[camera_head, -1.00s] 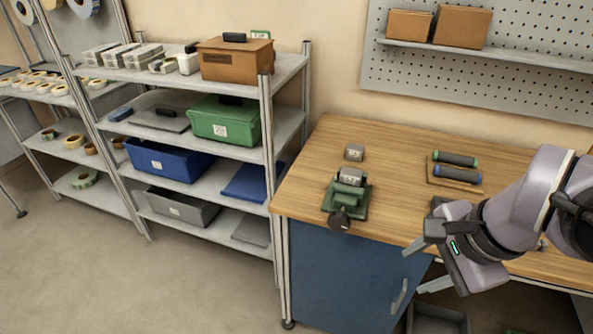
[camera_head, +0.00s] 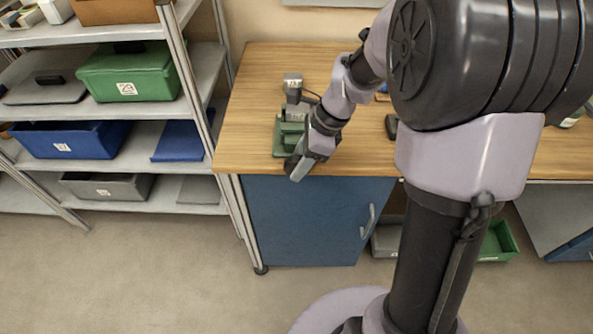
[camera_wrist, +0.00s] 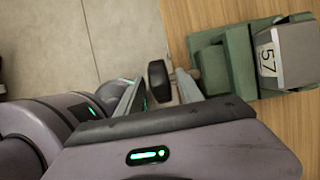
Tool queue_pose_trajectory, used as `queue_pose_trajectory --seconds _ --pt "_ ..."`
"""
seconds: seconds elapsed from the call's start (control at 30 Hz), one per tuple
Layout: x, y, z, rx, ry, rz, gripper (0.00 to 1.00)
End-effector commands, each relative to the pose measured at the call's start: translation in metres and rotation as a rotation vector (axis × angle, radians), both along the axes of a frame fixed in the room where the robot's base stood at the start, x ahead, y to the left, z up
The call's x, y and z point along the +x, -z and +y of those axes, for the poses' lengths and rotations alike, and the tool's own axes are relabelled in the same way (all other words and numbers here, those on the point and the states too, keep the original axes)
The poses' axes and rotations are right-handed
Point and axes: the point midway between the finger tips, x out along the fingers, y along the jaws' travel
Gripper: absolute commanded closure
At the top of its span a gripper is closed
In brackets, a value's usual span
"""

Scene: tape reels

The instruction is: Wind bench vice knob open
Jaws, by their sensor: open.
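The green bench vice (camera_head: 287,138) stands at the front left of the wooden bench, partly hidden by my arm. In the wrist view the vice (camera_wrist: 236,66) is at the upper right, with a grey block (camera_wrist: 292,58) labelled 57 on it. In the head view my gripper (camera_head: 300,168) is at the front of the vice and hides the knob.
A shelf rack (camera_head: 195,90) with a green box (camera_head: 140,75) and a blue bin (camera_head: 70,140) stands left. A blue cabinet (camera_head: 300,220) is under the bench. The floor in front is clear.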

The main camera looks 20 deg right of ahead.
Motion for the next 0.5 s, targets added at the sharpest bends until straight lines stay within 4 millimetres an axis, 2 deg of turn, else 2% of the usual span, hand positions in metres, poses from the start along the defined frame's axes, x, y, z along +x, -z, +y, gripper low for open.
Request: queue_pose_trajectory --seconds 0.1,0.37,0.47,0.5 --pt "0.0011 0.0111 0.0040 0.000 -0.001 0.000 0.56" --pt "0.0015 0.0112 0.0049 -0.001 -0.001 0.000 0.56" --pt "0.0015 0.0111 0.0048 0.000 -0.001 0.000 0.72" --pt "0.0015 0.0111 0.0048 0.000 -0.001 0.000 0.80"
